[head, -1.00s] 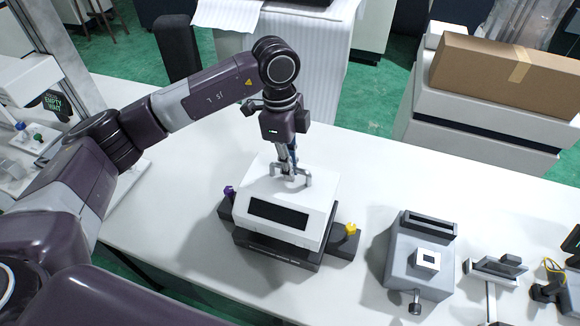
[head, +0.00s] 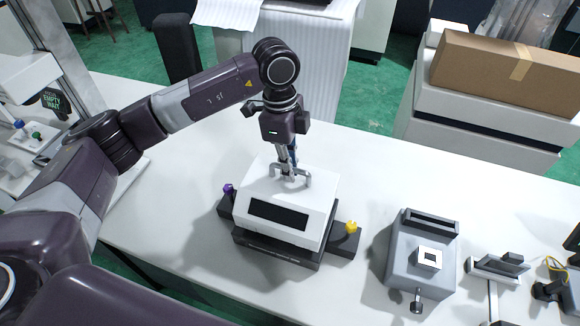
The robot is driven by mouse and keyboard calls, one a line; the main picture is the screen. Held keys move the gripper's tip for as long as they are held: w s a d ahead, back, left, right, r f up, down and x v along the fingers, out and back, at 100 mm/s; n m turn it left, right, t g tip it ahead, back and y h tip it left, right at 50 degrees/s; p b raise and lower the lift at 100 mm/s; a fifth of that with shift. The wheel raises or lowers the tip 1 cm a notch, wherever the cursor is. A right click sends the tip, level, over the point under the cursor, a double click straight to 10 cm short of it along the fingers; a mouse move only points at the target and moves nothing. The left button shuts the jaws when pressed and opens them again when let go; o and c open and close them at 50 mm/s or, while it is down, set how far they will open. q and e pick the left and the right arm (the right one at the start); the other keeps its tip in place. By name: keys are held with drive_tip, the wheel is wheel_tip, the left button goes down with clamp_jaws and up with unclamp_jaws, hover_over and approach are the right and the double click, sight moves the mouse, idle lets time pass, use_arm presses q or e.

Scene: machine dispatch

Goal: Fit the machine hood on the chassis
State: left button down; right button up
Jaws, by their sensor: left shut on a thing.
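The machine hood (head: 312,200) is a white box with a black window on its front and a grey handle on top. It is over the dark chassis (head: 275,254), whose front edge shows below it. I cannot tell whether the hood is fully seated or slightly above the chassis. My left gripper (head: 289,175) points down and is shut on the hood's handle. Dark side blocks stick out beside the chassis, with a purple knob (head: 229,189) at left and a yellow knob (head: 352,227) at right. My right gripper is not in view.
A grey device (head: 408,265) with a slot and a lever stands to the right on the white table (head: 190,245). A small stand (head: 497,266) is farther right. A cardboard box (head: 490,70) lies on a grey cabinet behind. The table left of the chassis is clear.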

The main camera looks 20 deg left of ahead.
use_arm(q)
drive_tip(key=shift+f+b, duration=0.7)
drive_tip(key=shift+f, duration=0.3)
drive_tip(key=c, duration=2)
unclamp_jaws()
drive_tip(key=shift+o, duration=0.2)
drive_tip(key=shift+s+f, duration=0.1)
drive_tip(key=r, duration=0.4)
drive_tip(key=a+r, duration=0.1)
drive_tip(key=r, duration=0.7)
drive_tip(key=shift+w+a, duration=0.15)
drive_tip(key=shift+w, duration=0.2)
